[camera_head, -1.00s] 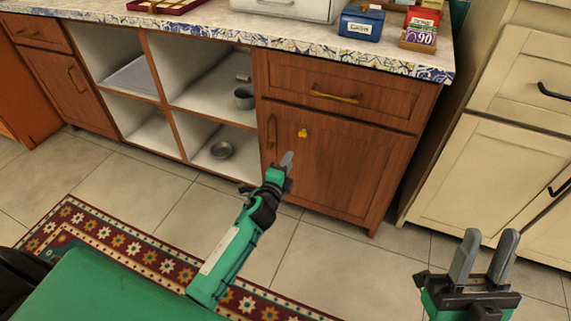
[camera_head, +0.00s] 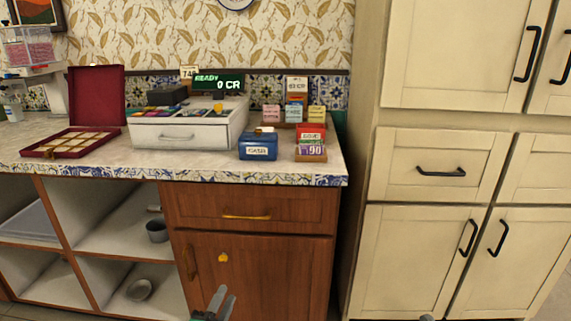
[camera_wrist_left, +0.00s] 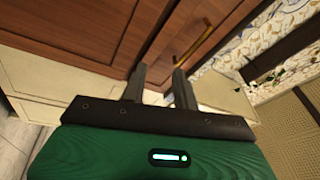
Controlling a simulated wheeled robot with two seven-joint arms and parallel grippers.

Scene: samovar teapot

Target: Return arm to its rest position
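My left gripper (camera_head: 224,295) shows at the bottom edge of the head view, in front of the brown cabinet door (camera_head: 262,285). Its two grey fingers are apart. In the left wrist view, the left gripper (camera_wrist_left: 160,82) has its fingers spread with nothing between them, and the brown cabinet front lies beyond. Only a small grey tip, seemingly of my right gripper (camera_head: 427,317), shows at the bottom edge of the head view. The rest of it is hidden below the frame.
The counter (camera_head: 110,171) holds an open red box (camera_head: 97,98), a cash register (camera_head: 190,134), a blue tin (camera_head: 258,146) and a card rack (camera_head: 311,146). Open shelves (camera_head: 110,238) hold a grey cup (camera_head: 157,231) and a bowl (camera_head: 139,290). Cream cabinets (camera_head: 415,240) stand at right.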

